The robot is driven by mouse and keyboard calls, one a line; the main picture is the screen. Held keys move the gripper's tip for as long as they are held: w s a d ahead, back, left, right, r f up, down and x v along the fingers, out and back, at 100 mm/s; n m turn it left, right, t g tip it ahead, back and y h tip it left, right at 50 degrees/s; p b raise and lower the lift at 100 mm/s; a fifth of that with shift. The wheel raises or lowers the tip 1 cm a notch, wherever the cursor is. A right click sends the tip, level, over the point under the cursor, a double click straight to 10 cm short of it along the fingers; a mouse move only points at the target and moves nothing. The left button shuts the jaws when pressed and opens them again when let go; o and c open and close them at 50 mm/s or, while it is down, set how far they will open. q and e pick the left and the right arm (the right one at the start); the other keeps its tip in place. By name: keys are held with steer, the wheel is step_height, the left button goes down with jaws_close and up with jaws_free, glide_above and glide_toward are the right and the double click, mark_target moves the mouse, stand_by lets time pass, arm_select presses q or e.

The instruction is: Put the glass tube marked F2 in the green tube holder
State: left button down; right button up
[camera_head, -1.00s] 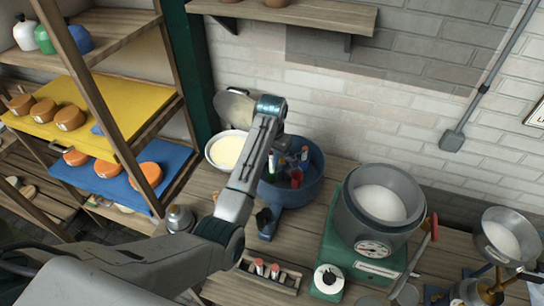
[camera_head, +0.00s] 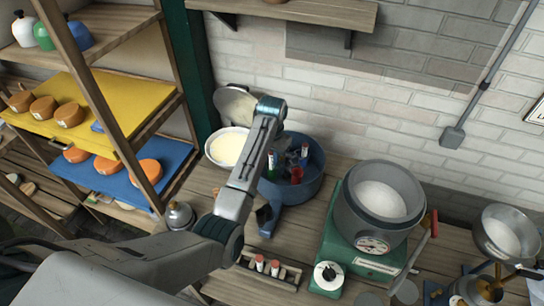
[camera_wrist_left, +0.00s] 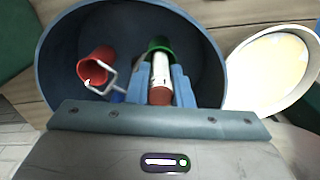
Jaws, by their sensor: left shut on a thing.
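My left gripper (camera_wrist_left: 164,82) is shut on a pale glass tube (camera_wrist_left: 160,68) with a red-brown cap, inside the blue basin (camera_wrist_left: 55,75). The tube lies in line with the green tube holder (camera_wrist_left: 157,45), its far end at or in the holder's mouth; how deep it sits I cannot tell. The mark on the tube is not readable. In the head view the blue basin (camera_head: 313,183) stands on the bench, and my arm hides part of it. The green holder (camera_head: 271,174) shows beside my arm. My right gripper is not in view.
A red holder (camera_wrist_left: 95,64) stands in the basin, also in the head view (camera_head: 297,174). A cream-filled bowl (camera_head: 228,148) is left of the basin. A wooden rack (camera_head: 268,275) with red-capped tubes is in front. A scale with a grey pot (camera_head: 377,215) stands right.

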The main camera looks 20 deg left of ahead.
arm_select(q)
steer(key=shift+f, duration=0.7)
steer(key=c, duration=0.9)
jaws_free()
steer(key=shift+w, duration=0.1)
